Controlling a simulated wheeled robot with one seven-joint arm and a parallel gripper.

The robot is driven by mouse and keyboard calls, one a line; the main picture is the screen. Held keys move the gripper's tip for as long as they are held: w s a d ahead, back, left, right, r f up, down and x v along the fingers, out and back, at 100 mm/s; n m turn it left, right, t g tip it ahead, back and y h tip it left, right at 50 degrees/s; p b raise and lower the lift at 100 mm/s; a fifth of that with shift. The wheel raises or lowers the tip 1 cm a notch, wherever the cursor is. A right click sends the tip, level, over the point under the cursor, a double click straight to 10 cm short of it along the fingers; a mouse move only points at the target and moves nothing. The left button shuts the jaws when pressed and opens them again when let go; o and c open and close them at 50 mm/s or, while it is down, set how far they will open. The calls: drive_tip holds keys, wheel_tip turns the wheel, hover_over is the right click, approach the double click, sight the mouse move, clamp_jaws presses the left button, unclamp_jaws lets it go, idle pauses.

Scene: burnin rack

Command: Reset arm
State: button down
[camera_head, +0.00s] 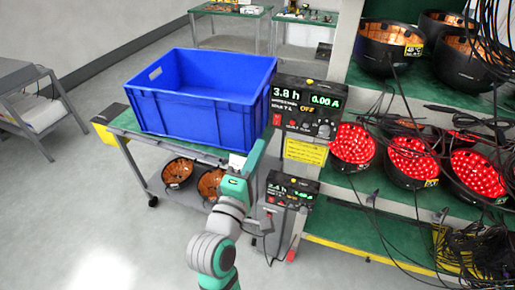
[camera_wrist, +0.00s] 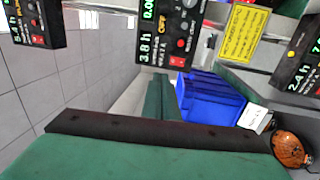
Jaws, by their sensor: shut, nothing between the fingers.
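My gripper (camera_wrist: 160,80) shows in the wrist view as narrow green fingers, shut together with nothing between them. In the head view my gripper (camera_head: 255,156) is raised in front of the trolley's right end, close to the rack's control boxes. It appears apart from the blue bin (camera_head: 200,98), though the depth is hard to judge. My arm reaches up from the bottom centre, bent, with grey and teal links. The wrist view is turned sideways and shows the blue bin (camera_wrist: 208,98) beyond the fingers.
A control box (camera_head: 305,108) reading 3.8 h and a lower box (camera_head: 291,190) are on the rack. Red-lit bowls (camera_head: 411,160) and loose black cables fill the right side. The trolley (camera_head: 124,125) carries the bin above orange-lined bowls (camera_head: 177,172).

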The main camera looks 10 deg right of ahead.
drive_tip(key=s+a+f+m+y, duration=0.1)
drive_tip(key=s+a+f+y, duration=0.25)
drive_tip(key=f, duration=0.45)
drive_tip(key=s+a+f+m+y, duration=0.1)
drive_tip(key=s+a+f+y, duration=0.15)
drive_tip(key=s+f, duration=0.35)
drive_tip(key=s+a+f+y, duration=0.2)
drive_tip(key=s+a+f, duration=0.15)
drive_tip(key=f, duration=0.55)
drive_tip(key=s+a+f+m+y, duration=0.1)
drive_tip(key=s+m, duration=0.3)
drive_tip(key=s, duration=0.7)
drive_tip(key=s+a+f+m+y, duration=0.1)
drive_tip(key=s+f+m, duration=0.3)
drive_tip(key=s, duration=0.7)
drive_tip(key=shift+a+f+m+g+y, duration=0.15)
drive_tip(key=shift+a+m+g+y, duration=0.2)
drive_tip(key=shift+m, duration=0.25)
drive_tip(key=shift+w+d, duration=0.1)
drive_tip(key=shift+d, duration=0.15)
